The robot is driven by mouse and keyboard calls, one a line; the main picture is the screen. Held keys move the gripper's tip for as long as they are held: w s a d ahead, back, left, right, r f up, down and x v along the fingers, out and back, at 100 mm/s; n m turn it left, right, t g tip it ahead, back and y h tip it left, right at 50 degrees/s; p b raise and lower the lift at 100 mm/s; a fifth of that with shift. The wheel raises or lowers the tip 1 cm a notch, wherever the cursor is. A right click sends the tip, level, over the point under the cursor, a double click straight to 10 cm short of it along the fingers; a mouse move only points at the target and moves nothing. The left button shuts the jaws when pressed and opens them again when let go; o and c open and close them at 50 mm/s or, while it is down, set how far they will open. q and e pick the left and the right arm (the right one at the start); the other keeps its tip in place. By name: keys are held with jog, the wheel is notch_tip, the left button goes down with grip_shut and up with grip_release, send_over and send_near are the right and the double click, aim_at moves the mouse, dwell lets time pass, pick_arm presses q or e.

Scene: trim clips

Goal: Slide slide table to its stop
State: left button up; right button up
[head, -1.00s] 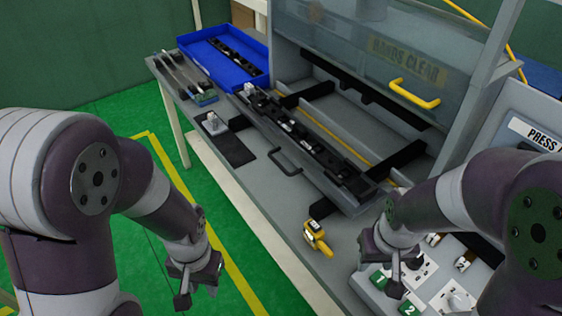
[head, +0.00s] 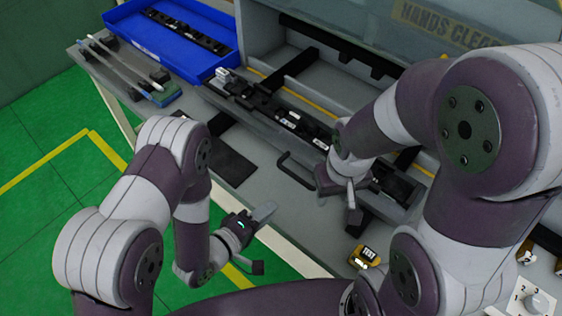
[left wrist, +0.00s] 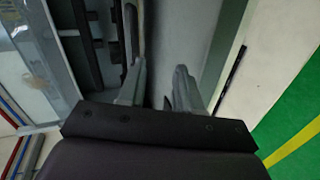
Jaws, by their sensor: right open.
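The slide table (head: 258,127) is a long grey tray carrying a black trim part with white clips, in front of the grey press station. Its black bar handle (head: 297,172) sticks out at the front. In the head view my left gripper (head: 262,240) is open and empty, below and left of the handle and apart from it. In the left wrist view its two fingers (left wrist: 158,88) stand apart with nothing clearly between them. My right gripper (head: 338,197) is open at the right part of the slide table, to the right of the handle; its wrist hides part of the tray. Contact there cannot be told.
A blue bin (head: 160,45) with a black part stands at the back left. A black pad (head: 228,165) lies on the bench left of the handle. A yellow tester (head: 365,257) sits on the bench below my right gripper. A clear guard marked HANDS CLEAR (head: 445,25) is above.

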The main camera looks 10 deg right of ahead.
aim_at(301, 179)
pick_arm(q)
jog(key=shift+n+t+h, duration=0.4)
jog(key=shift+n+t, duration=0.1)
jog(key=shift+n, duration=0.4)
jog(key=w+d+p, duration=0.1)
jog(key=w+d, duration=0.1)
jog(key=d, duration=0.1)
jog(key=w+d, duration=0.2)
jog(key=d, duration=0.2)
jog(key=w+d+p, duration=0.1)
jog(key=w+d, duration=0.2)
jog(key=shift+w+d+r+p, duration=0.1)
jog(key=shift+d+r+p, duration=0.05)
jog(key=shift+d+p, duration=0.2)
jog(key=shift+w, duration=0.15)
pick_arm(e)
jog(key=r, duration=0.1)
jog(key=s+r, duration=0.1)
jog(key=shift+d+r, duration=0.35)
pick_arm(q)
grip_shut()
